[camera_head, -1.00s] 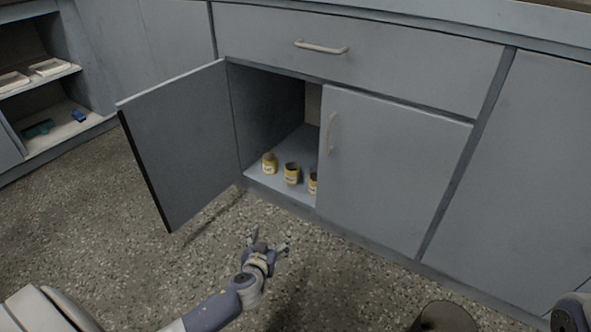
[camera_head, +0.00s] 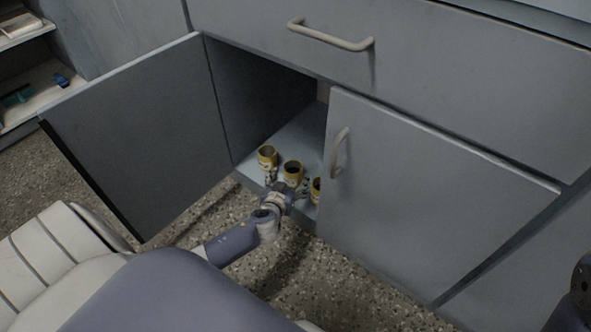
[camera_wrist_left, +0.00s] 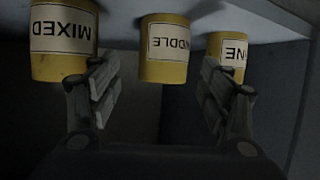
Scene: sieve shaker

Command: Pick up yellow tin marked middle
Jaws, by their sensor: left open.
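The yellow tin marked MIDDLE stands on the cabinet floor between two other yellow tins, the centre one in the head view (camera_head: 293,170). The left wrist view is upside down and shows this tin (camera_wrist_left: 163,62) with its white label facing me. My left gripper (camera_head: 286,182) is open just in front of it at the cabinet opening. In the wrist view the left gripper's fingers (camera_wrist_left: 158,80) are spread to either side of the middle tin, with nothing held. Its fingers partly hide the lower tins in the head view.
The tin marked MIXED (camera_wrist_left: 62,50) and one with a label ending in NE (camera_wrist_left: 229,48) stand close on either side. The open left door (camera_head: 140,125) and closed right door (camera_head: 430,190) flank the opening. A drawer handle (camera_head: 330,36) juts out above.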

